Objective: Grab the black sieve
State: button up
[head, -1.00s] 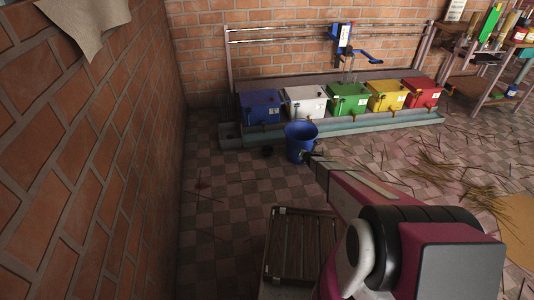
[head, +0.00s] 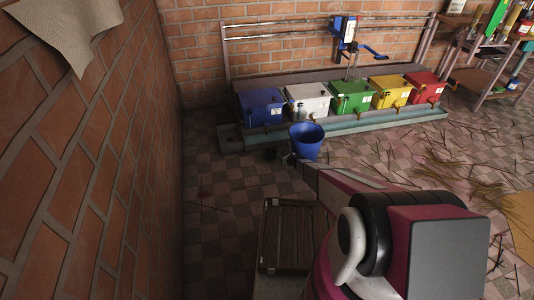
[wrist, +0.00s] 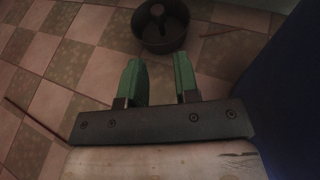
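The black sieve (wrist: 140,38) is a round, dark, shallow dish with a post in its middle. It lies on the tiled floor at the top of the wrist view, partly cut off by the frame edge. In the head view it is a small dark shape (head: 270,154) left of the blue bucket. My gripper (wrist: 157,62) has two green fingers apart with nothing between them. The fingers point toward the sieve, and a gap of floor shows between. In the head view the gripper (head: 288,159) is just right of the sieve, small and dark.
A blue bucket (head: 307,142) stands close to the right of my gripper. Behind are blue, white, green, yellow and red bins on a low rack (head: 230,137). A wooden slatted crate (head: 290,236) is in front. Brick wall on the left; sticks lie on the right floor.

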jog(key=x, duration=0.5)
jog(key=shift+w, duration=0.1)
jog(key=shift+a+r+x, duration=0.1)
jog(key=shift+r+x, duration=0.05)
jog(key=shift+x, duration=1.3)
jog(key=shift+a+r+x, duration=0.1)
jog(key=shift+r+x, duration=0.1)
jog(key=shift+x, duration=1.25)
grip_shut()
